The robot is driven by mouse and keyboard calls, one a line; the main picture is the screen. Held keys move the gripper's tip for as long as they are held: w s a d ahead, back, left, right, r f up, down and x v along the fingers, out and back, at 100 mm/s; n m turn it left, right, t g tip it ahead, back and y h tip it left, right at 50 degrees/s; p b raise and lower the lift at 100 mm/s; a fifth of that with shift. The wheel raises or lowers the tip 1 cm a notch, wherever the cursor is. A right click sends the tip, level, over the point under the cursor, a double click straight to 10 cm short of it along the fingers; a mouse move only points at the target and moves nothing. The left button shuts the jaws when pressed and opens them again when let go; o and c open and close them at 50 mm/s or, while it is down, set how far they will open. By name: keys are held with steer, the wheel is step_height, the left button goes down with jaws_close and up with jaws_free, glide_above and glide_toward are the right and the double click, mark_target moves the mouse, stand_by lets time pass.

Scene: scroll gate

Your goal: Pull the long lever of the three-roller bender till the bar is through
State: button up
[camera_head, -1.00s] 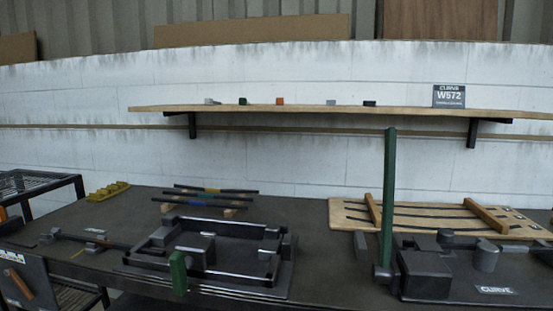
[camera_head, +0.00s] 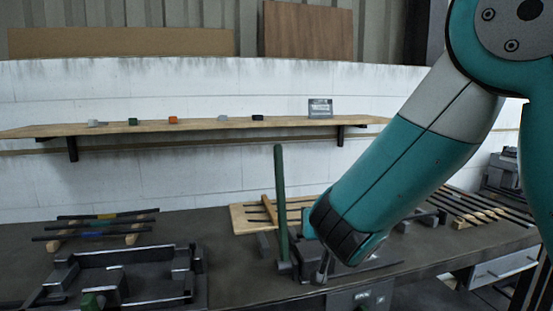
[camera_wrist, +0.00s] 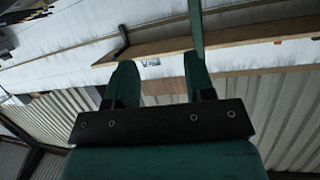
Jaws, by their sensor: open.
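The long green lever (camera_head: 280,200) stands upright on the bench in the head view. The dark bender (camera_head: 385,262) is to its right, mostly hidden behind my arm, and I cannot make out a bar in it. In the wrist view my gripper (camera_wrist: 157,70) has its two green fingers apart, with nothing seen held between them. A green upright, which looks like the lever (camera_wrist: 196,25), shows in line with the right finger; I cannot tell whether they touch. The fingers do not show clearly in the head view.
A dark frame fixture (camera_head: 125,260) with a green handle sits at left, with dark bars (camera_head: 95,228) on wooden blocks behind it. A wooden board (camera_head: 245,218) lies behind the lever. A shelf (camera_head: 200,125) with small blocks spans the wall. More bars (camera_head: 490,208) lie at right.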

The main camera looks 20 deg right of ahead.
mark_target(281, 171)
steer(key=w+a+r+n+t+y+p, duration=0.2)
steer(key=w+a+r+n+t, duration=0.1)
steer(key=r+t, duration=0.15)
steer(key=shift+g, duration=0.35)
steer(key=w+p, duration=0.5)
steer(key=w, duration=0.3)
steer(key=w+p, duration=0.5)
steer(key=w, duration=0.3)
steer(key=shift+a+r+p, duration=0.15)
steer(key=shift+p, duration=0.25)
steer(key=shift+w, duration=0.5)
jaws_close()
